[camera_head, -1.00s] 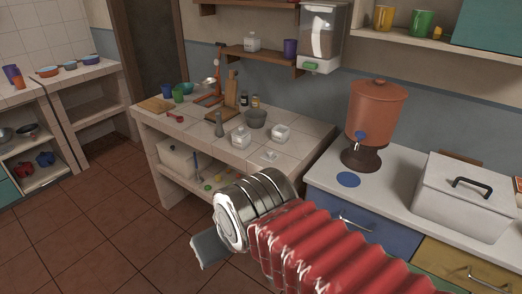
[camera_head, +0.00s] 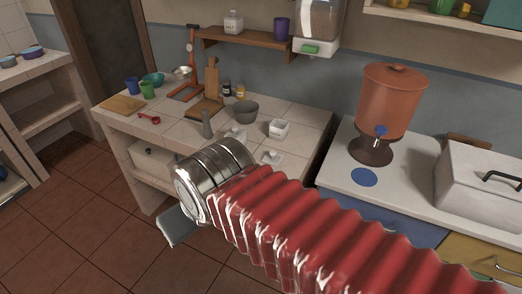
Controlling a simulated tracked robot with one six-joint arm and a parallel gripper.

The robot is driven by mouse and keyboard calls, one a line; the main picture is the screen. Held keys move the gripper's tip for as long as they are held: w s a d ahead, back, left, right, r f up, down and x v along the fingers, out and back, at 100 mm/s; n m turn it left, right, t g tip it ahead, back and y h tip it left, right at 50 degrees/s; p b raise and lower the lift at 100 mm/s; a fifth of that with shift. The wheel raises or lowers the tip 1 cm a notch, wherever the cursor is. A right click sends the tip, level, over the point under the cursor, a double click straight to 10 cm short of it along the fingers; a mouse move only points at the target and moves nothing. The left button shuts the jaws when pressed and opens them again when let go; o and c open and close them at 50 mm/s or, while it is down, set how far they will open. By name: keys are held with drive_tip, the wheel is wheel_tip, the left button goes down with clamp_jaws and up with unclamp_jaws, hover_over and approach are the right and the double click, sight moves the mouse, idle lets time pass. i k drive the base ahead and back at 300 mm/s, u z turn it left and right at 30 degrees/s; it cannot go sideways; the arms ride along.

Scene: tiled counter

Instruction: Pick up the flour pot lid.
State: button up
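A small white lid with a knob (camera_head: 270,158) lies on the tiled counter, partly behind my arm. Just behind it stands a white square pot (camera_head: 279,128) that looks open at the top. Another white pot (camera_head: 236,133) stands to the left, its lower part hidden by my arm. I cannot read which of these is for flour. My gripper (camera_head: 180,226) shows only as a grey block below the metal wrist, in front of the counter and apart from the lid. Its fingers cannot be made out, and I see nothing held in it.
A grey bowl (camera_head: 245,112), a grey pestle-shaped item (camera_head: 207,124) and small jars (camera_head: 240,91) stand close behind the pots. A cutting board (camera_head: 123,104), cups and a red spoon (camera_head: 149,118) are at the left. A clay water dispenser (camera_head: 388,105) stands on the right counter.

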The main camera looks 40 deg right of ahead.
sight(272, 158)
drive_tip(key=i, duration=1.5)
drive_tip(key=z, duration=1.8)
